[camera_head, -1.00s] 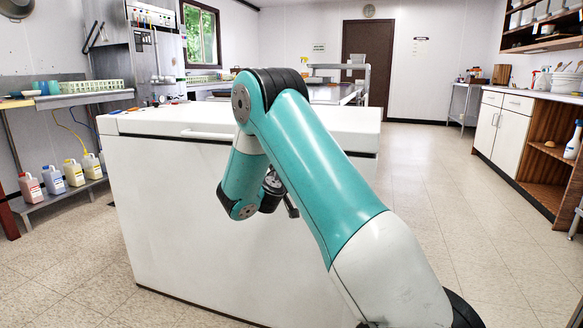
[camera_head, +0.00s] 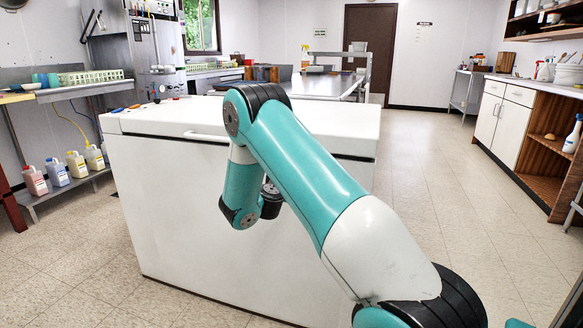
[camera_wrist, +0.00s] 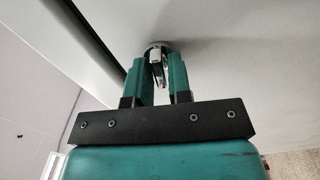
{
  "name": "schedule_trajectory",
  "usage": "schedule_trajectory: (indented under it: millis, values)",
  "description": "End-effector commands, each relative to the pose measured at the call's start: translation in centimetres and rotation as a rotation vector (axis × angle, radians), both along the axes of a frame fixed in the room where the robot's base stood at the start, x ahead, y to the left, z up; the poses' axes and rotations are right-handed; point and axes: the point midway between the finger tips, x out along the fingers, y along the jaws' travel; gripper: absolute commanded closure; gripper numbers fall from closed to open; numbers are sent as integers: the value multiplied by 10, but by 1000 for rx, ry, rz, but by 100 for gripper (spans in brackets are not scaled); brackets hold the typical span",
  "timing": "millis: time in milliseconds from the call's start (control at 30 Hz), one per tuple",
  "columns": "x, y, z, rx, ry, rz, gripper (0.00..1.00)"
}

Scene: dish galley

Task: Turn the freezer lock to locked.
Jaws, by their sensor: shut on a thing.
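The white chest freezer (camera_head: 190,215) stands in front of me in the head view, its lid (camera_head: 300,122) closed. In the wrist view my gripper (camera_wrist: 158,68) faces the freezer's front wall (camera_wrist: 225,75), just below the lid edge. Its two teal fingers are shut on the small metal freezer lock (camera_wrist: 157,55), which sits on a round base against the wall. The fingers cover much of the lock, so I cannot tell its turned position. In the head view my arm hides the lock and the fingertips.
Small coloured items (camera_head: 140,104) lie on the lid's left end. Several jugs (camera_head: 75,164) stand on a low shelf at left. A white cabinet (camera_head: 500,120) stands at right. The tiled floor (camera_head: 430,180) between it and the freezer is clear.

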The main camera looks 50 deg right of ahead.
Motion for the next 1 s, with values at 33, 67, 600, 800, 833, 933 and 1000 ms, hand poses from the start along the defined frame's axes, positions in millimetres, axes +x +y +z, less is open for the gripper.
schedule_trajectory:
  millis: [33, 67, 600, 800, 833, 933, 1000]
  values:
    - [1, 0, 3, -12, 22, 4, 100]
    - [1, 0, 3, -18, 36, 4, 100]
    - [2, 1, 1, -63, 143, 5, 100]
    - [2, 1, 0, -63, 142, 5, 100]
    - [2, 1, 0, -63, 142, 5, 100]
    - [2, 1, 0, -63, 142, 5, 70]
    - [1, 1, 0, -62, 142, 4, 64]
